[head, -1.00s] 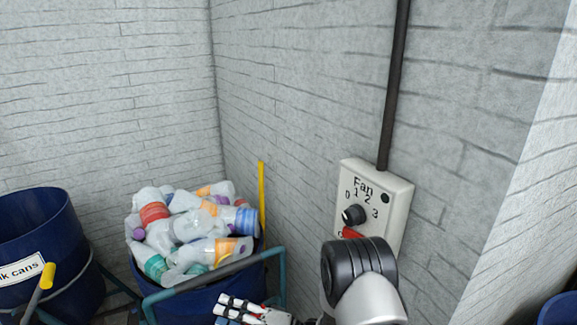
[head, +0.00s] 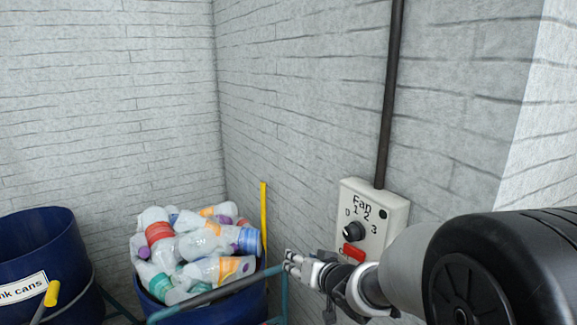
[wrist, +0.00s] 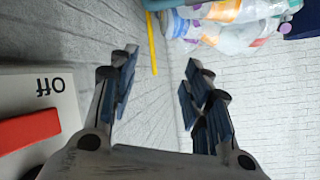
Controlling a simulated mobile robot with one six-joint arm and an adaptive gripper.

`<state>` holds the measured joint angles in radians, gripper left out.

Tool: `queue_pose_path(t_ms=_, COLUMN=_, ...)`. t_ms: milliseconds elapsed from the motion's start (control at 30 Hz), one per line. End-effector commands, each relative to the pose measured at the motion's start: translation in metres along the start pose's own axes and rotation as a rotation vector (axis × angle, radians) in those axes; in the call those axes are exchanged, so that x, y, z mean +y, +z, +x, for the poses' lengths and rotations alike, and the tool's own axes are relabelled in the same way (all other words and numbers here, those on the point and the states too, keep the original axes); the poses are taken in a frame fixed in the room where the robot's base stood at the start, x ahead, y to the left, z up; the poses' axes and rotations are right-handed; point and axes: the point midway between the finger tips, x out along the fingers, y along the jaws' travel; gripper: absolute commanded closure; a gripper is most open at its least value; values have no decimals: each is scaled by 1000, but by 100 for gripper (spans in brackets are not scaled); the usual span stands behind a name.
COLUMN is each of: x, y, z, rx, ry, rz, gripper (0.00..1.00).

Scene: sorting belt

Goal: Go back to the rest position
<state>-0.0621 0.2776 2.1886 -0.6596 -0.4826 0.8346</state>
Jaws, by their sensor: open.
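My gripper (head: 291,261) is in front of the wall, just left of the fan control box (head: 394,212) in the head view. In the wrist view my gripper (wrist: 158,85) is open, with nothing between its fingers. The box is pale, with a black knob (head: 351,231) and a red switch (head: 353,254). The wrist view shows the red switch (wrist: 28,130) and the word "Off" at its left edge. My arm hides the lower right of the box in the head view.
A blue bin (head: 250,303) heaped with plastic bottles (head: 200,243) stands left of my gripper, with a teal rail (head: 278,300) close by. A drink cans bin (head: 35,245) is at far left. A dark pipe (head: 390,100) runs up from the box.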

Motion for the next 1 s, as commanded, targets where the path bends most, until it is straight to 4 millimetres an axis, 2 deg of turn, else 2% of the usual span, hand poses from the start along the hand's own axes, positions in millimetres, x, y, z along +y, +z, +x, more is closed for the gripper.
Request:
queue_pose_path(t_ms=33, x=11, y=-13, z=-27, rx=3, ry=79, rz=-27, gripper=55)
queue_pose_path(t_ms=100, x=28, y=-18, z=-63, rx=-25, ry=189, rz=-56, gripper=55)
queue_pose_path(t_ms=233, x=50, y=-8, z=-136, rx=-113, ry=353, rz=-82, gripper=55)
queue_pose_path(t_ms=367, x=57, y=23, z=-210, rx=-243, ry=451, rz=-82, gripper=55)
queue_pose_path(t_ms=400, x=56, y=37, z=-231, rx=-288, ry=466, rz=-81, gripper=55)
queue_pose_path(t_ms=500, x=48, y=73, z=-278, rx=-400, ry=471, rz=-76, gripper=55)
queue_pose_path(t_ms=600, x=36, y=105, z=-312, rx=-495, ry=449, rz=-76, gripper=55)
queue_pose_path(t_ms=700, x=26, y=129, z=-334, rx=-561, ry=420, rz=-77, gripper=55)
queue_pose_path(t_ms=800, x=20, y=141, z=-344, rx=-596, ry=400, rz=-79, gripper=55)
queue_pose_path(t_ms=1000, x=19, y=145, z=-347, rx=-609, ry=394, rz=-80, gripper=55)
